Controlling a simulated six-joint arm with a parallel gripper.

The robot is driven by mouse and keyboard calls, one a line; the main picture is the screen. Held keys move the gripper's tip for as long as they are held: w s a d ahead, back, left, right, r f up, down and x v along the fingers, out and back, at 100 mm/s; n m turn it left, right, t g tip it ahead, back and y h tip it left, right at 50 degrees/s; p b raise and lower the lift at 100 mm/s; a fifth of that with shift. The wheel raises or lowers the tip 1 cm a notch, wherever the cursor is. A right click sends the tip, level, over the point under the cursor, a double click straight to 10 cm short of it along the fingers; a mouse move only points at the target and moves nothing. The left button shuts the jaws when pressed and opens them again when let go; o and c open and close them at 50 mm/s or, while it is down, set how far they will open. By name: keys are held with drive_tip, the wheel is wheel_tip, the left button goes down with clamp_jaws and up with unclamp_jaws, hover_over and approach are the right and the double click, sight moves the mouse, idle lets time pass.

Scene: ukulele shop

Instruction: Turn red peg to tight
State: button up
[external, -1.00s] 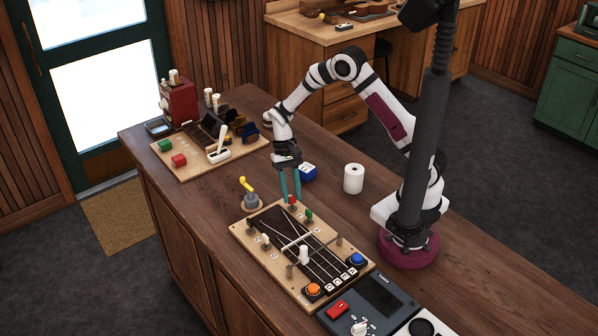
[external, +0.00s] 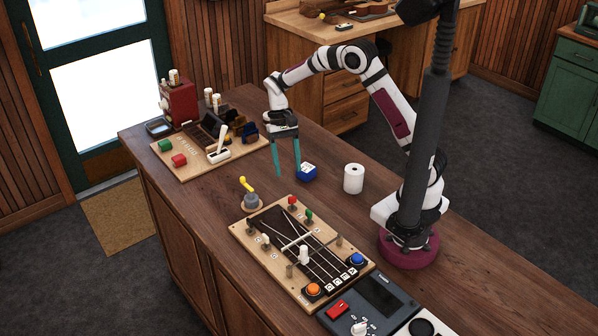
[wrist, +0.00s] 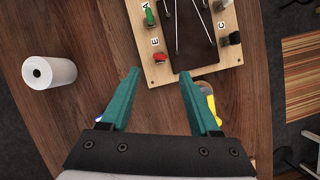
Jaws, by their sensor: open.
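The red peg (external: 292,200) stands at the far edge of the wooden tuning board (external: 252,245). In the wrist view the red peg (wrist: 160,58) is beside the letter E, with the green peg (wrist: 149,17) beside A. The green peg (external: 309,215) is just to its right in the external view. My gripper (external: 287,172) is open and empty, with teal fingers pointing down above the counter, behind the board and apart from the red peg. In the wrist view my gripper (wrist: 161,88) has its fingers wide apart, with the red peg ahead of them.
A yellow-handled lever (external: 248,188) stands left of the board; its yellow part (wrist: 207,92) shows by the right finger. A blue object (external: 307,172) and a white roll (external: 353,178) are right of my gripper. Bare counter (external: 225,185) lies between the two boards.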

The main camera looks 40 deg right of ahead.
drive_tip(key=a+v, duration=0.1)
drive_tip(key=v, duration=0.6)
drive_tip(key=shift+d, duration=0.55)
drive_tip(key=shift+w+r, duration=0.1)
drive_tip(key=s+d+r+t, duration=0.1)
drive_tip(key=s+d+r, duration=0.25)
drive_tip(key=s, duration=0.25)
drive_tip(key=s+d+r+t, duration=0.1)
drive_tip(key=s+d+r, duration=0.25)
drive_tip(key=s, duration=0.25)
drive_tip(key=s+d+f+m+t, duration=0.1)
drive_tip(key=s+d+f, duration=0.1)
drive_tip(key=s, duration=0.4)
drive_tip(key=s+d+f+t, duration=0.1)
drive_tip(key=s+d+f, duration=0.1)
drive_tip(key=s, duration=0.4)
drive_tip(key=shift+s+f+m, duration=0.25)
drive_tip(key=shift+f+m, duration=0.15)
drive_tip(key=shift+f, duration=0.15)
drive_tip(key=shift+o, duration=0.3)
